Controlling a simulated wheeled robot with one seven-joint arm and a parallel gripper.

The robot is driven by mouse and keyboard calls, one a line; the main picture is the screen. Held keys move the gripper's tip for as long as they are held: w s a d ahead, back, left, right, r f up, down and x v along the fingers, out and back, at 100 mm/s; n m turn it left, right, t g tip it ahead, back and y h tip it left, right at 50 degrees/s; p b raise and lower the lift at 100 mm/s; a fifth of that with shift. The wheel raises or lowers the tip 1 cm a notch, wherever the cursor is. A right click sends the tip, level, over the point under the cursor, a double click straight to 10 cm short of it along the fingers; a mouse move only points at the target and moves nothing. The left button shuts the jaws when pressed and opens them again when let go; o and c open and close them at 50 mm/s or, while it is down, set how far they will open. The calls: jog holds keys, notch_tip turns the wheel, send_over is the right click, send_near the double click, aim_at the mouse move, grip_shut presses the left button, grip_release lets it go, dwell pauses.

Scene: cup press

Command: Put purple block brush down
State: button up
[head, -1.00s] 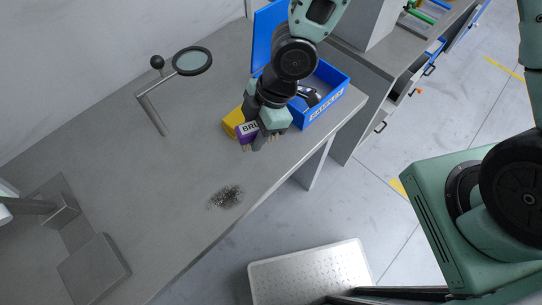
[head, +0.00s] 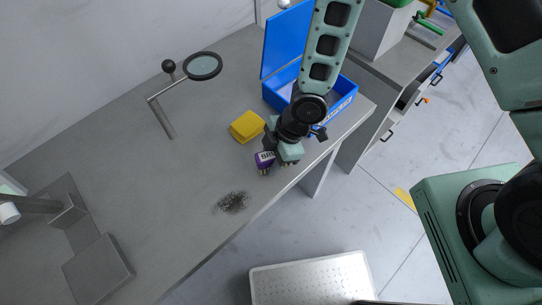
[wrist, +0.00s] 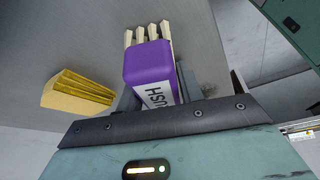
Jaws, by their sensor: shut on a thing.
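A purple block brush (head: 265,158) with a white label and pale bristles is held by my gripper (head: 278,157) above the grey bench, near its front edge. In the wrist view the purple brush (wrist: 150,72) sits between the fingers, its bristles pointing away from the palm. My gripper is shut on it. The fingers are partly hidden behind the brush in the wrist view. I cannot tell whether the bristles touch the bench.
A yellow block (head: 246,127) lies on the bench just left of my gripper. A blue open box (head: 345,104) stands behind it. Dark debris (head: 232,202) lies on the bench in front. A magnifier (head: 203,66) on a stand is at the back left. Bare bench lies between.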

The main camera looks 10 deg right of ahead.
jog(key=shift+f, duration=0.2)
jog(key=o, duration=0.9)
jog(key=shift+s, duration=0.15)
